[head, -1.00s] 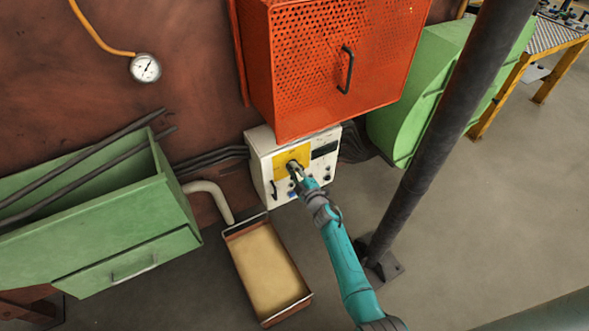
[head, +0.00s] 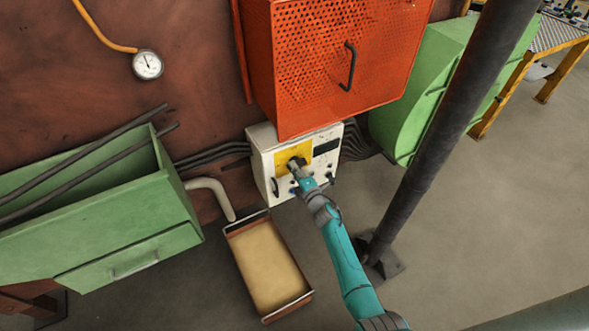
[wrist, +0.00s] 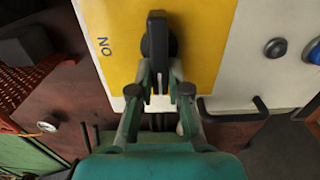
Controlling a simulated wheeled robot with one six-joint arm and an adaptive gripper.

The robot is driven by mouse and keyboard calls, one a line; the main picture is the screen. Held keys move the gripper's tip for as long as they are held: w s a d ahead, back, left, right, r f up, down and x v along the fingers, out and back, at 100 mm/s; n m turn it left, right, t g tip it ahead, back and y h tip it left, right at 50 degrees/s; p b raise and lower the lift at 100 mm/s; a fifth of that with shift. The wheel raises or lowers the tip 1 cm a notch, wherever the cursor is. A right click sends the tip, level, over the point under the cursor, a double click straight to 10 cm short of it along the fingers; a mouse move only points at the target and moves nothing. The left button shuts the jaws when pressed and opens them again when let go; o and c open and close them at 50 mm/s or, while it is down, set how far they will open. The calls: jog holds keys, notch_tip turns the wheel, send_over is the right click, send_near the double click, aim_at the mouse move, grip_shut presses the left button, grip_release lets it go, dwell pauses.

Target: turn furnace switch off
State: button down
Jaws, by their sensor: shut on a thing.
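The furnace switch is a black knob (wrist: 157,35) on a yellow plate (wrist: 205,45) in the wrist view. The plate carries the letters "ON" (wrist: 105,46), which appear turned in this view, left of the knob. My gripper (wrist: 158,80) is shut on the knob, with one finger on each side of its lower part. In the head view my gripper (head: 297,169) meets the yellow plate (head: 281,162) on the front of the white control box (head: 262,172). The gripper hides much of the switch there.
An orange perforated cabinet (head: 310,60) hangs just above the box. A sand-filled tray (head: 265,265) lies on the floor below it. A green trough (head: 130,235) stands to the left. A dark post (head: 440,130) rises right of my arm. Buttons (wrist: 275,47) sit beside the yellow plate.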

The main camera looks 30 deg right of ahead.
dwell(0.4)
jog(key=c, duration=1.1)
grip_release()
jog(key=s, duration=1.2)
